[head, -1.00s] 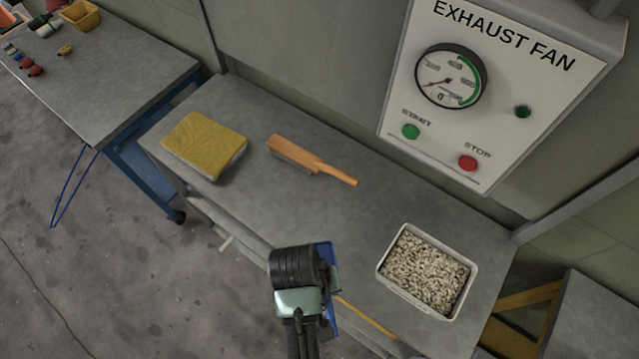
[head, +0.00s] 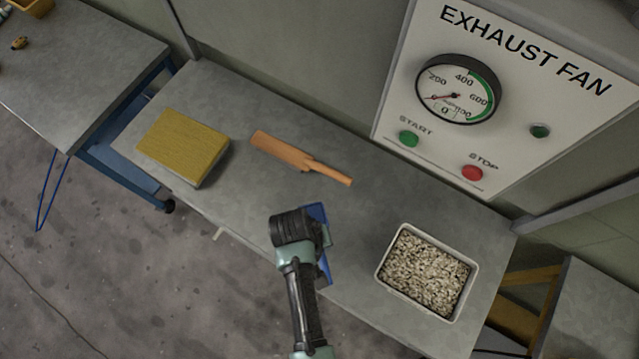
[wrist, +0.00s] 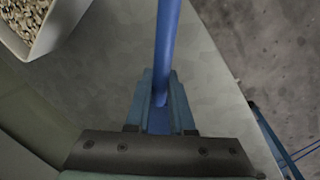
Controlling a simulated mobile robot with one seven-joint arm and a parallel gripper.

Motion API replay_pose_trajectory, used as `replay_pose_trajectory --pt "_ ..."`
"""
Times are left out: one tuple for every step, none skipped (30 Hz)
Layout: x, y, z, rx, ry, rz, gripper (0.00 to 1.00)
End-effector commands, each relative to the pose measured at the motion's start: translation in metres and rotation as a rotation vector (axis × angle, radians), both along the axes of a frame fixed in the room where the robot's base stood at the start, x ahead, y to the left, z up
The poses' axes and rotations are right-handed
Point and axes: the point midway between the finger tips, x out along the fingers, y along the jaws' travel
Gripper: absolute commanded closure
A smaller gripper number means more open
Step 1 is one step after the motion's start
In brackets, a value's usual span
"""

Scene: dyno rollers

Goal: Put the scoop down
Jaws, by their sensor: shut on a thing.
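The blue scoop (head: 317,213) is in my gripper, partly hidden behind my wrist in the head view. In the wrist view its blue round handle (wrist: 167,45) runs up from between the two fingers of my gripper (wrist: 160,95), which is shut on it. The scoop's bowl is not visible in the wrist view. My gripper is over the front part of the grey table (head: 365,235). I cannot tell how high the scoop is above the top.
A white tub (head: 462,294) of pale pellets stands right of my gripper. A wooden brush (head: 290,154) and a yellow-topped block (head: 182,147) lie further back and left. The exhaust fan panel (head: 505,100) is behind. Bare tabletop lies between the brush and the tub.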

Motion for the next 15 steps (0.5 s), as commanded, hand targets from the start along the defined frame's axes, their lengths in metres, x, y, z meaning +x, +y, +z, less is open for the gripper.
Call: replay_pose_trajectory --pt "-0.001 0.0 -0.007 -0.001 0.003 -0.001 1.0" --pt "0.0 0.0 -0.012 -0.001 0.003 -0.001 1.0" --pt "0.0 0.0 -0.017 0.0 0.002 0.0 1.0" --pt "0.0 0.0 -0.021 -0.001 0.003 -0.001 1.0" --pt "0.0 0.0 -0.024 -0.001 0.003 -0.001 1.0" --pt "0.0 0.0 -0.027 0.0 0.002 0.0 1.0" --pt "0.0 0.0 -0.029 0.0 0.001 0.0 1.0" --pt "0.0 0.0 -0.03 0.0 0.001 0.0 1.0" --pt "0.0 0.0 -0.031 0.0 0.001 0.0 1.0" --pt "0.0 0.0 -0.031 0.0 0.0 0.0 1.0" --pt "0.0 0.0 -0.031 0.0 0.0 0.0 1.0" --pt "0.0 0.0 -0.031 0.0 0.0 0.0 1.0" --pt "0.0 0.0 -0.031 0.0 0.0 0.0 1.0" --pt "0.0 0.0 -0.031 0.0 0.0 0.0 1.0" --pt "0.0 0.0 -0.031 0.0 0.0 0.0 1.0"
